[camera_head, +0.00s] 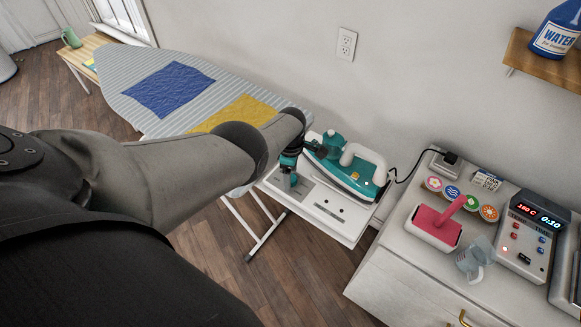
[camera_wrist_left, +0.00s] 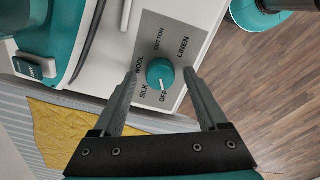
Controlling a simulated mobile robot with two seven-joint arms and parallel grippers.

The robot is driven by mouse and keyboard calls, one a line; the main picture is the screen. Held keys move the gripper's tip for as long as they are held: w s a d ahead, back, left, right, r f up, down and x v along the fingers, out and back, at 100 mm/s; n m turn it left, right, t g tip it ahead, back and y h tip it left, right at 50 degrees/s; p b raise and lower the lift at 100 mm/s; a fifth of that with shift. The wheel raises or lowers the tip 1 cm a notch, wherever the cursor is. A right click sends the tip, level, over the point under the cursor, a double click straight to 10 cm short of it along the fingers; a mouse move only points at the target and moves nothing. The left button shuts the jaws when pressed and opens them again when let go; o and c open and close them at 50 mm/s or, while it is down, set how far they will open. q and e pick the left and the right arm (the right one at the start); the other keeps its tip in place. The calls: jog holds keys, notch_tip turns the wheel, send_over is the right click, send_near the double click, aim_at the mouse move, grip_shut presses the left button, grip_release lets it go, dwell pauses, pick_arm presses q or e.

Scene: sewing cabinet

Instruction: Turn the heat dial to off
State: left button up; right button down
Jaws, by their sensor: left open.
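The heat dial (camera_wrist_left: 160,72) is a round teal knob on a grey label plate (camera_wrist_left: 182,24) marked OFF, SILK, WOOL, COTTON and LINEN. Its short white mark sits at the knob's lower edge, toward the OFF label. In the left wrist view my left gripper (camera_wrist_left: 161,76) is open, with one finger on each side of the knob. There are visible gaps between the fingers and the knob. In the head view my left gripper (camera_head: 288,172) is over the left part of the white iron stand (camera_head: 330,228), where the dial cannot be made out. My right gripper is not seen.
A teal and white iron (camera_head: 345,172) rests on the stand just right of my gripper. The striped ironing board (camera_head: 125,98) with blue and yellow cloths lies behind my arm. A white cabinet (camera_head: 395,262) at right holds a pink-topped item, badges and a control box.

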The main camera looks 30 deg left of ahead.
pick_arm(q)
jog(key=shift+r, duration=0.1)
notch_tip(320, 180, up, 2)
jog(key=p, duration=0.2)
jog(key=shift+r+p, duration=0.25)
jog(key=shift+p, duration=0.05)
notch_tip(320, 180, up, 2)
jog(key=shift+r+p, duration=0.15)
jog(key=shift+p, duration=0.5)
jog(key=shift+r, duration=1.05)
notch_tip(320, 180, up, 8)
